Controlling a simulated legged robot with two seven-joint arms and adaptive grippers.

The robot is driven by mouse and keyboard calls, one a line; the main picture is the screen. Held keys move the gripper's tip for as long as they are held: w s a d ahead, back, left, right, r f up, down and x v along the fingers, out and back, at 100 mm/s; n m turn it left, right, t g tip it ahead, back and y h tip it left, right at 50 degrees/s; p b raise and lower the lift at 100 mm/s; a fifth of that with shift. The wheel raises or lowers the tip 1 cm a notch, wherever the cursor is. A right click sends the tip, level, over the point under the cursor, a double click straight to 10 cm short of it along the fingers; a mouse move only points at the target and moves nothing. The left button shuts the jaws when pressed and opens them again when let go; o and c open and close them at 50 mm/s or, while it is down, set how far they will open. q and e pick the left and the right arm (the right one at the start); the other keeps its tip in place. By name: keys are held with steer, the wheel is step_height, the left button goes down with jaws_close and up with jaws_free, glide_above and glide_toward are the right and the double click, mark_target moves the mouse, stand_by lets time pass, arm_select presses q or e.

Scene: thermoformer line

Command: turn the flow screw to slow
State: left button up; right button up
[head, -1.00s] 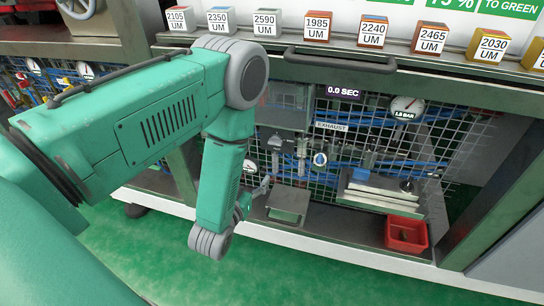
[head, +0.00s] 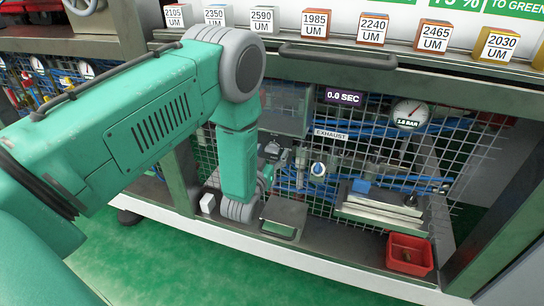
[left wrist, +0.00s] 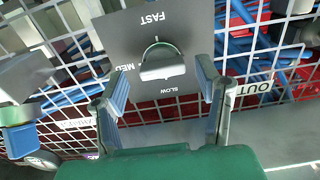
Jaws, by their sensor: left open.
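The flow screw (left wrist: 163,64) shows in the left wrist view as a grey knob on a dark plate (left wrist: 190,28) with the words FAST, MED and SLOW, upside down there. Its flat grip lies roughly crosswise in that picture, with MED off its left end. My left gripper (left wrist: 160,76) is open, its blue-padded fingers on either side of the knob in the picture. I cannot tell whether they touch it. In the head view my left gripper (head: 272,168) is small, at the mesh panel below the bench, and the screw cannot be made out clearly. My right gripper is not in view.
The wire mesh (head: 460,145) carries blue hoses, a pressure gauge (head: 411,113) and an EXHAUST label (head: 331,134). A red bin (head: 409,254), a metal tray (head: 284,217) and stacked plates (head: 380,209) are on the lower shelf. Labelled blocks line the ledge above.

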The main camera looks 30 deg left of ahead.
arm_select(q)
steer(key=shift+w+a+f, duration=0.1)
steer(key=shift+w+a, duration=0.1)
steer(key=shift+a, duration=0.1)
steer(key=shift+d, duration=0.15)
steer(key=c, duration=1.2)
steer(key=shift+o, duration=0.2)
